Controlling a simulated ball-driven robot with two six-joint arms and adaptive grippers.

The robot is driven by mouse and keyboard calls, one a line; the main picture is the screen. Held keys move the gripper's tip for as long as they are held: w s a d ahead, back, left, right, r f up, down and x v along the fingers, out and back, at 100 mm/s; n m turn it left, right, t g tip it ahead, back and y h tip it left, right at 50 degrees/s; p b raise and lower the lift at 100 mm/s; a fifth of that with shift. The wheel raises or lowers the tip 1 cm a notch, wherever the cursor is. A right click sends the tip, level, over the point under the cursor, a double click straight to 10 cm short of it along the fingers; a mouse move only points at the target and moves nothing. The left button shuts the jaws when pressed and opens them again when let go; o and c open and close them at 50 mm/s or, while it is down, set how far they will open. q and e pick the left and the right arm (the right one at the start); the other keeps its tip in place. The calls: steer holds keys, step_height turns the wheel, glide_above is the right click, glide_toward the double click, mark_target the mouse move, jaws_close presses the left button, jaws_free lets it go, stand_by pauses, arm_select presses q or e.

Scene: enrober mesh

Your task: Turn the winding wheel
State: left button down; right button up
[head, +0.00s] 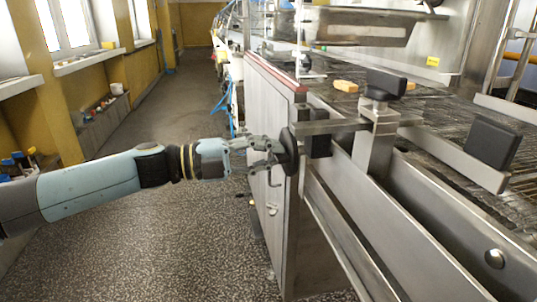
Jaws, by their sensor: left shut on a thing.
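The winding wheel (291,151) is a dark disc seen nearly edge-on at the left end of a steel bar on the machine, with a dark knob or hub on its left side. My left gripper (272,153) reaches in from the left, level with the wheel, and its fingers are shut on the wheel's dark part facing me. The fingers hide some of that part, so the exact grip is hard to see. My right gripper does not show.
The steel machine with its mesh belt (450,122) fills the right side. Black blocks (492,142) and a black-topped clamp (386,84) stand out from its frame. A grey cabinet panel (262,125) lies behind my gripper. Speckled floor (150,250) is clear at the left.

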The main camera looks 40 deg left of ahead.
arm_select(q)
steer(key=m+b, duration=0.2)
steer(key=m, duration=1)
steer(key=shift+f+m, duration=0.15)
steer(key=shift+m, duration=0.25)
stand_by(0.3)
steer(key=c, duration=1.4)
jaws_free()
steer(key=shift+o, duration=0.2)
steer(key=v, duration=1.2)
